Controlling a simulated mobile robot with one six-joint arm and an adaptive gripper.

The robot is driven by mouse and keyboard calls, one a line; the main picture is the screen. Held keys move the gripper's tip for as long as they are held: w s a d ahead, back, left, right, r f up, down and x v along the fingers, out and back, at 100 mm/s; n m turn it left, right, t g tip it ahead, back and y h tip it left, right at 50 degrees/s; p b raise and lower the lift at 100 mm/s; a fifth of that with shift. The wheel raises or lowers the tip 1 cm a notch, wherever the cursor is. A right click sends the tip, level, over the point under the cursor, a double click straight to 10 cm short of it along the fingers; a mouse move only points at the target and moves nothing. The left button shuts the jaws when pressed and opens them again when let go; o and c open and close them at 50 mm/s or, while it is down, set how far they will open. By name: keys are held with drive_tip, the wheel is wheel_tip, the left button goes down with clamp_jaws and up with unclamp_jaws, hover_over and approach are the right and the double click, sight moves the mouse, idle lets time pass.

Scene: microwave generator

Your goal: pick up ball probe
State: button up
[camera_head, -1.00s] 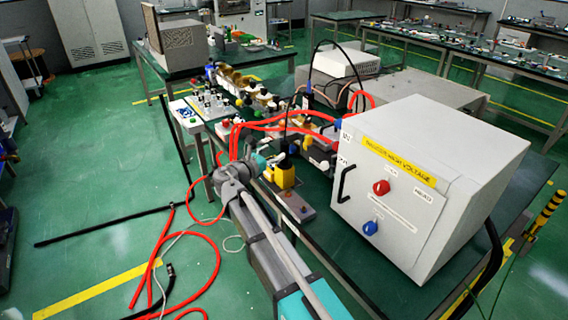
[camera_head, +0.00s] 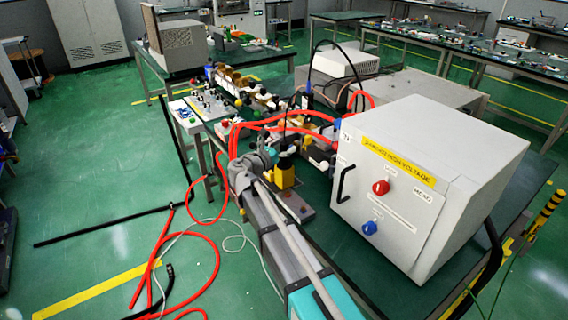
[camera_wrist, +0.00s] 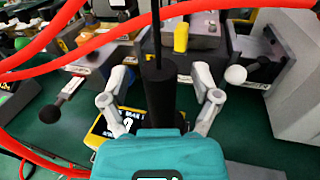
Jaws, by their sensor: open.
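A black cylinder with a thin rod on top (camera_wrist: 160,92) stands upright between the fingers of my gripper (camera_wrist: 161,70) in the wrist view. The fingers are spread, with a gap on each side of it. A yellow device with a display (camera_wrist: 112,127) sits below and left of it. A white ball on a dark rod (camera_wrist: 236,74) is right of the right finger, and a dark ball on a rod (camera_wrist: 48,114) is at the left. I cannot tell for certain which is the ball probe. In the head view, the yellow device (camera_head: 283,176) stands just right of my arm's end.
Red cables (camera_wrist: 60,65) cross the upper wrist view near the fingers. A large grey high-voltage box (camera_head: 430,180) stands right of my arm on the green table. Several small instruments (camera_head: 235,80) line the table behind. Cables lie on the floor at left.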

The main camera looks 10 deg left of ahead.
drive_tip(key=shift+c, duration=0.3)
clamp_jaws()
idle(0.5)
